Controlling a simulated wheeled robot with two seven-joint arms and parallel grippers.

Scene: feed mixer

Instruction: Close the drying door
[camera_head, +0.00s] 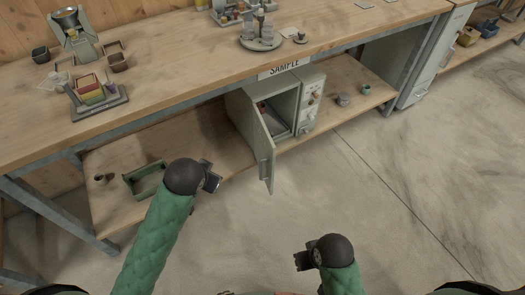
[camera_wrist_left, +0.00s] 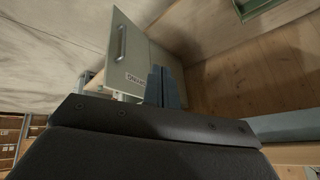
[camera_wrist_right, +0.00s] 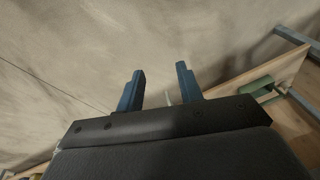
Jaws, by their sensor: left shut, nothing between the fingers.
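The drying door (camera_head: 265,154) is a pale grey-green panel on the front of a small oven (camera_head: 311,104) on the lower shelf. It stands wide open, swung out past the shelf's front edge, and the oven's inside shows. My left gripper (camera_head: 213,177) is shut and empty, to the left of the door in the head view. In the left wrist view the door (camera_wrist_left: 139,55) shows its handle and a label, just beyond my shut fingers (camera_wrist_left: 164,87); I cannot tell whether they touch. My right gripper (camera_head: 302,258) is open and empty above the floor; its fingers (camera_wrist_right: 160,88) stand apart.
The wooden workbench top (camera_head: 180,70) overhangs the oven, with a SAMPLE label on its edge. A green tray (camera_head: 145,181) lies on the lower shelf at left. Small cups (camera_head: 343,99) stand right of the oven. The floor (camera_head: 350,190) in front is clear.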

